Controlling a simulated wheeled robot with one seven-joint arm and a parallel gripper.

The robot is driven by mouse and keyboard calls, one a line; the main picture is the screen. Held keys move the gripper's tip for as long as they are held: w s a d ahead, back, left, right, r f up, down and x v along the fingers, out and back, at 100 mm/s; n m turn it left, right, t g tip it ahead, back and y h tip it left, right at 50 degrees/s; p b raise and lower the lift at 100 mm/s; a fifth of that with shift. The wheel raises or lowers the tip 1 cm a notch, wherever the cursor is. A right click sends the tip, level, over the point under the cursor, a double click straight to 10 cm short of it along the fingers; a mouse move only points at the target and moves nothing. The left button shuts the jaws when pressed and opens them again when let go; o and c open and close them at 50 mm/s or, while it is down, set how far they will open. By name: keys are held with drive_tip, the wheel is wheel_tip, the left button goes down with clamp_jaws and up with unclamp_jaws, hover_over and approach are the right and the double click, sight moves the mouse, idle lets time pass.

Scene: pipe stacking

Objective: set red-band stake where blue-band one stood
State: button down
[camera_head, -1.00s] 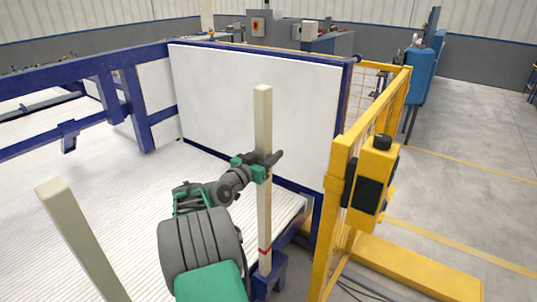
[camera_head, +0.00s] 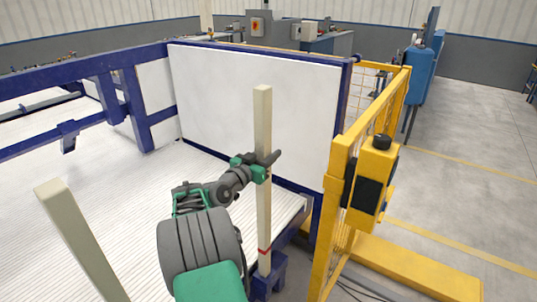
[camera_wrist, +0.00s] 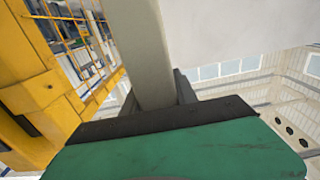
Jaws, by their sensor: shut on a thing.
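The red-band stake (camera_head: 264,210) is a tall cream post, upright in the head view, with a red band near its lower end. Its foot is at a blue socket (camera_head: 270,275) on the frame; whether it is fully seated I cannot tell. My gripper (camera_head: 265,165) is shut on the stake around its middle. In the wrist view the stake (camera_wrist: 150,60) runs up from between the dark jaws (camera_wrist: 155,100). Another cream stake (camera_head: 75,235) stands at the lower left of the head view, its lower part out of frame. No blue band shows.
A white panel (camera_head: 250,95) in a blue frame stands behind the stake. A yellow fence (camera_head: 340,200) with a yellow control box (camera_head: 375,180) is close on the right. The ribbed white bed (camera_head: 100,190) lies to the left.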

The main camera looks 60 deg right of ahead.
sight(268, 124)
idle(0.4)
drive_tip(key=shift+r+p, duration=1.4)
drive_tip(key=shift+r, duration=3.15)
drive_tip(key=shift+r+p, duration=1.85)
drive_tip(key=shift+r, duration=4.15)
wheel_tip(268, 124, down, 11)
drive_tip(key=b, duration=0.3)
drive_tip(key=shift+r, duration=0.1)
